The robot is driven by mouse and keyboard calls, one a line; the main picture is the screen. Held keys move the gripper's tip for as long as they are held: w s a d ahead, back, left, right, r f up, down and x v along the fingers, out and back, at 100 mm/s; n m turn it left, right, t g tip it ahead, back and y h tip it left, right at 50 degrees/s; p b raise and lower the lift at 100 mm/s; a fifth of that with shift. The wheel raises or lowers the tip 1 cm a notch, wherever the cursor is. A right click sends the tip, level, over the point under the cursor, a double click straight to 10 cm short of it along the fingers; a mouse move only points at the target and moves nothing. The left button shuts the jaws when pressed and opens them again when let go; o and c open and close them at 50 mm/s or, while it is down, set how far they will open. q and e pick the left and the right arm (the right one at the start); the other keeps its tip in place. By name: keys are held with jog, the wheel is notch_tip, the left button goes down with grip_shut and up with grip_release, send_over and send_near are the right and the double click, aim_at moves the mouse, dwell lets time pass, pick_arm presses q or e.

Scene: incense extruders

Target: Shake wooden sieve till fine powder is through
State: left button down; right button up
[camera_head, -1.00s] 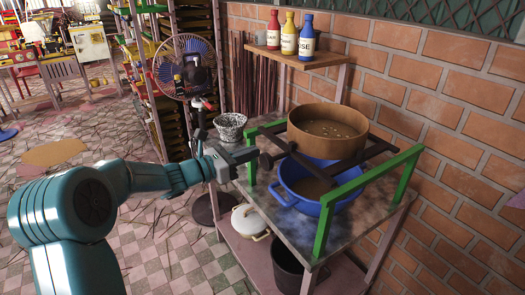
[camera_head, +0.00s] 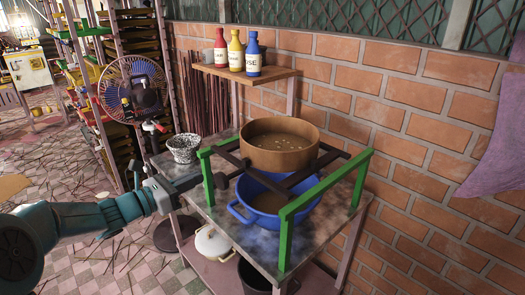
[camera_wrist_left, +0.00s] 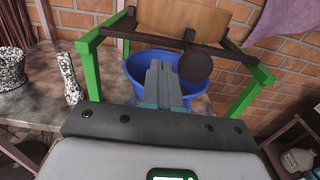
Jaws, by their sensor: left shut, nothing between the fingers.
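The round wooden sieve (camera_head: 278,160) sits on dark crossed bars (camera_head: 309,172), with brown powder and several pale bits inside. The bars span two green rails (camera_head: 328,196) above the table. A blue basin (camera_head: 240,214) with brownish contents stands below the bars, partly hidden by them. My left gripper (camera_head: 193,183) is at the left table edge, beside the near-left green rail. In the left wrist view its fingers (camera_wrist_left: 165,82) are shut and empty, in front of the basin. A dark round knob (camera_wrist_left: 195,67) shows just right of the fingertips; contact cannot be told. My right gripper is out of view.
A speckled pot (camera_head: 184,148) stands on the table's left corner. Bottles (camera_head: 236,52) stand on a wooden shelf (camera_head: 220,72) by the brick wall. A fan (camera_head: 133,90) stands to the left. A white pot (camera_head: 213,243) and dark bucket (camera_head: 256,277) sit below.

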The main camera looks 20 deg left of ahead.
pick_arm(q)
jog(key=shift+d, duration=0.1)
jog(key=m+g+h+p, duration=0.1)
jog(key=m+h+p, duration=0.2)
jog(key=p, duration=0.4)
send_near(216, 180)
jog(key=s+d, duration=0.2)
jog(key=s, duration=0.1)
jog(key=s+a+n+p, duration=0.1)
jog(key=s+a+y+p, duration=0.1)
jog(key=s, duration=0.1)
jog(key=s+a+n+y+p, duration=0.1)
jog(key=a, duration=0.1)
jog(key=shift+s+r+n+t+p, duration=0.15)
jog(key=shift+r+n+t+p, duration=0.15)
jog(key=shift+t, duration=0.1)
jog(key=shift+d, duration=0.1)
jog(key=p+x, duration=0.3)
jog(key=x, duration=1.1)
jog(key=shift+f+p, duration=0.15)
jog(key=shift+p, duration=0.2)
